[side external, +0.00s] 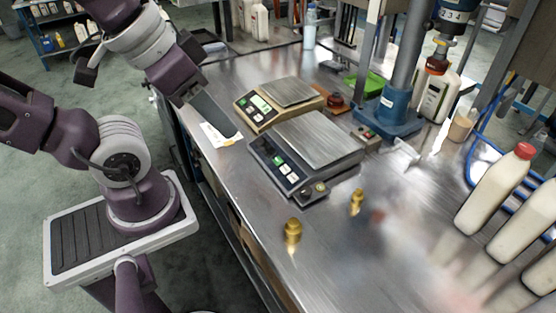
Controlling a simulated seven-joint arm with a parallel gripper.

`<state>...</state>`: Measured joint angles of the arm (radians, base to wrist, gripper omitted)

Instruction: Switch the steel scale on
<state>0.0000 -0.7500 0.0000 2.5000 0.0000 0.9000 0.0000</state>
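The steel scale (318,138) stands in the middle of the bench, with a dark grey body and a bare steel pan. Its front panel has a green button (279,160), pale buttons (290,173) and a round part at the near corner (320,187). Its display area looks dark, but it is too small to read. My gripper (236,132) is a dark shape pointing down at the bench, just left of the steel scale and apart from its buttons. Its fingers cannot be told apart, and nothing is visibly held.
A yellowish scale (248,108) with a pale display stands just behind. Two brass fittings (293,235) stand in front. A blue stand (390,115) and a white jug (436,90) are behind right. White bottles with a red cap (495,195) stand right.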

